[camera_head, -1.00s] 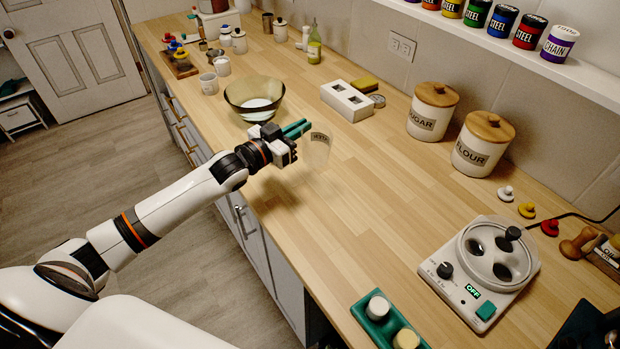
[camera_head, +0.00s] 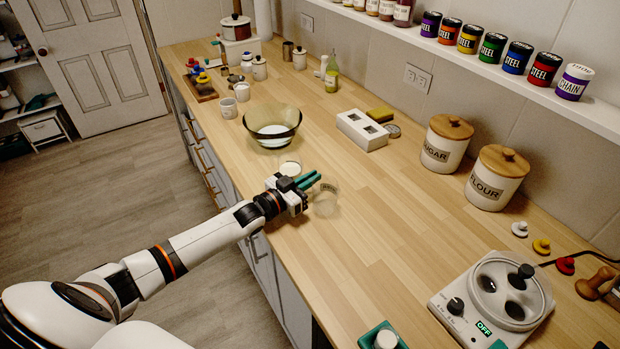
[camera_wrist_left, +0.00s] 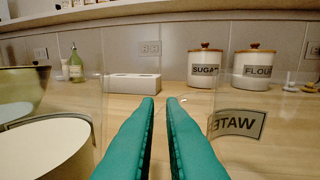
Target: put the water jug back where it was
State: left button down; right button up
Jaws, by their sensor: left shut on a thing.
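The water jug (camera_head: 326,203) is clear and looks upright, with a dark-lettered label, at the tips of my left gripper (camera_head: 308,182) near the counter's front edge. The left gripper is shut on it; I cannot tell exactly which part is held. In the left wrist view the green fingers (camera_wrist_left: 161,100) run close together, a narrow gap between them, and the label (camera_wrist_left: 237,123) reads mirrored. I cannot tell whether the jug's base touches the counter. My right gripper is not in view.
A white block with openings (camera_head: 362,130), sugar (camera_head: 446,146) and flour (camera_head: 494,182) canisters stand at the back. The counter (camera_head: 400,250) right of the jug is clear.

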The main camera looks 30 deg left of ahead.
pick_arm(q)
jog(key=c, duration=1.5)
grip_release()
jog(key=shift+c, duration=0.2)
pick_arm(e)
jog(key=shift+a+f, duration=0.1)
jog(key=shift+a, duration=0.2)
pick_arm(q)
jog(key=shift+r, duration=0.1)
jog(key=shift+s+a, duration=0.1)
jog(key=shift+s, duration=0.25)
jog(key=b+v, duration=0.1)
jog(key=v, duration=0.9)
jog(key=shift+s, duration=0.15)
jog(key=shift+s+a, duration=0.25)
jog(key=shift+s, duration=0.25)
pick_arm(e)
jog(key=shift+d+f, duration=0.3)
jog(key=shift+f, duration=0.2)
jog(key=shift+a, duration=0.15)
